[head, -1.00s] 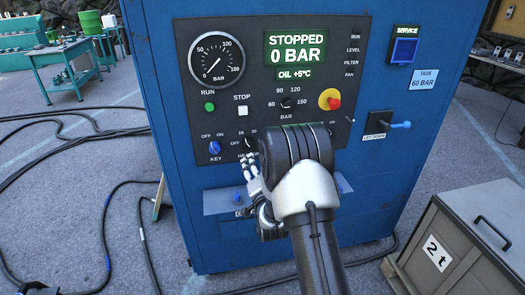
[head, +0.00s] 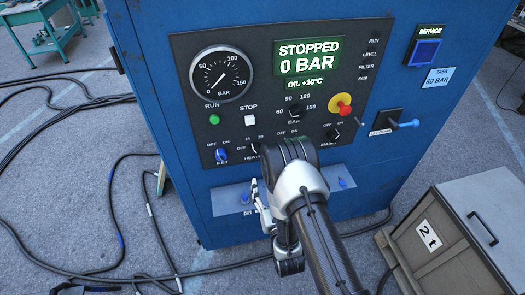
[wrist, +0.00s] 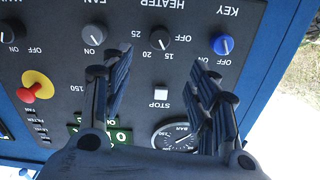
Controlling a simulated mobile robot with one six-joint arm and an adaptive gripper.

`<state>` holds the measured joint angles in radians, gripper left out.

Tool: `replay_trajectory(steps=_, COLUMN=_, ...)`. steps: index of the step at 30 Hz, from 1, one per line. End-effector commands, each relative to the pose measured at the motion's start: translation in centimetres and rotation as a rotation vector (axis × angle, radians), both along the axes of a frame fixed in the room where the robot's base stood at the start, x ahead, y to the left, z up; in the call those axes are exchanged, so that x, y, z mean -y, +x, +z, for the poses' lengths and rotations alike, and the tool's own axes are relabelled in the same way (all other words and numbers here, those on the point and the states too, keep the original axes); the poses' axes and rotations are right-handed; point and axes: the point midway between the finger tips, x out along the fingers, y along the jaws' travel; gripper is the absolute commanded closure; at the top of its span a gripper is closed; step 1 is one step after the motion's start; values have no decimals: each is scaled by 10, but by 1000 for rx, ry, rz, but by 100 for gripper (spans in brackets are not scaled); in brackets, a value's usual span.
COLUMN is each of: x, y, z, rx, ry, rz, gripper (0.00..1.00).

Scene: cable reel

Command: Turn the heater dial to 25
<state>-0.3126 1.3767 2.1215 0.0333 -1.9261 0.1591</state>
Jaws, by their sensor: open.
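The heater dial (wrist: 157,40) is a small black knob with marks OFF, 15, 20 and 25, seen upside down in the wrist view. Its exact setting is too small to read. In the head view the dial (head: 256,147) shows just above my arm, its label partly hidden. My gripper (wrist: 150,68) is open and empty. Its two fingers lie apart on either side of the dial's column, tips short of it in the picture. In the head view my gripper (head: 261,200) is partly hidden behind my wrist, below the dial.
The blue key switch (wrist: 222,44) and the fan knob (wrist: 93,33) flank the dial. The red emergency knob (head: 341,104), gauge (head: 221,75) and display (head: 309,57), reading STOPPED, 0 BAR, OIL +10°C, are on the panel. A 2 t crate (head: 450,245) stands at right.

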Motion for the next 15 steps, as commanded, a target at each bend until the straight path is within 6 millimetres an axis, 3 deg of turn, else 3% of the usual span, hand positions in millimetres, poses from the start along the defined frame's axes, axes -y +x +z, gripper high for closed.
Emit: replay_trajectory(steps=15, x=-30, y=108, z=1, rx=4, ry=2, rz=-2, gripper=46)
